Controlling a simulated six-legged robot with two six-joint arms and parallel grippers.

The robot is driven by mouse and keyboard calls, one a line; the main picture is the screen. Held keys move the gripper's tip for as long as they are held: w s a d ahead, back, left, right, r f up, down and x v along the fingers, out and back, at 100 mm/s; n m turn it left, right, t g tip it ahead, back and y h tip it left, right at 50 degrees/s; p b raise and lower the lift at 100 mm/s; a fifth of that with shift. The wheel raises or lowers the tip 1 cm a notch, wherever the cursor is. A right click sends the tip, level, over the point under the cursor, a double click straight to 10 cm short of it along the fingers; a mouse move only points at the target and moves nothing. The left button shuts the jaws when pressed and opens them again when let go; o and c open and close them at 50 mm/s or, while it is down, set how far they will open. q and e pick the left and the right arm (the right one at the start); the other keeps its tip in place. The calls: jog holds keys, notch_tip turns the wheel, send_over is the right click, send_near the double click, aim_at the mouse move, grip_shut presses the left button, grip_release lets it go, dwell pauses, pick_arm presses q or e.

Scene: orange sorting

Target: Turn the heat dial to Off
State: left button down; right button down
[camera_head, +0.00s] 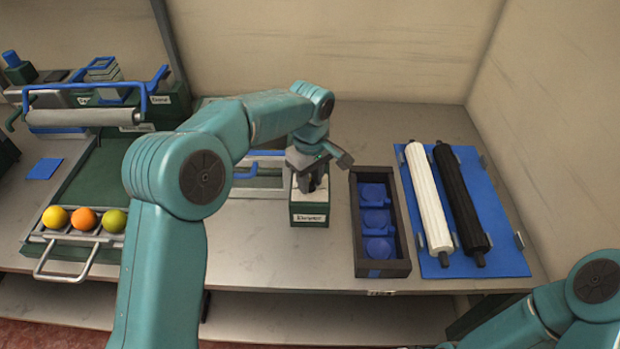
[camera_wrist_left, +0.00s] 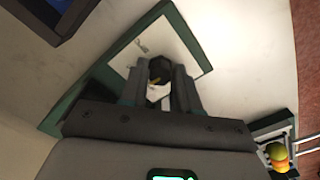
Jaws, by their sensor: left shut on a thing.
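The heat dial (camera_wrist_left: 160,69) is a dark knob with a small yellow mark, on the white top plate of a small green box (camera_head: 309,213) with a label on its front. My left gripper (camera_head: 311,183) points down over this box. In the left wrist view its two fingers (camera_wrist_left: 160,88) stand on either side of the dial and are shut on it. The dial's Off marking cannot be read. In the head view the dial is mostly hidden by the gripper. My right arm shows at the lower right, but its gripper is out of view.
A dark tray (camera_head: 383,269) with blue pieces stands just right of the box. Beyond it a blue mat (camera_head: 507,258) bears a white roller (camera_head: 428,198) and a black roller (camera_head: 461,198). At left a green machine holds an orange (camera_head: 84,220) between yellow and green fruits.

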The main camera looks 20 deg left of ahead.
pick_arm(q)
jog(key=n, duration=0.4)
jog(key=shift+n, duration=0.3)
jog(key=n+b, duration=0.1)
jog(key=n, duration=0.3)
jog(key=shift+n, duration=0.3)
jog(key=n, duration=0.4)
jog(key=shift+n, duration=0.3)
jog(key=n+b, duration=0.1)
jog(key=n, duration=0.3)
jog(key=shift+r+n, duration=0.1)
jog(key=shift+n, duration=0.3)
jog(key=shift+w, duration=0.1)
jog(key=c, duration=0.8)
grip_release()
notch_tip(320, 180, up, 16)
jog(key=p, duration=0.3)
jog(key=shift+r, duration=0.15)
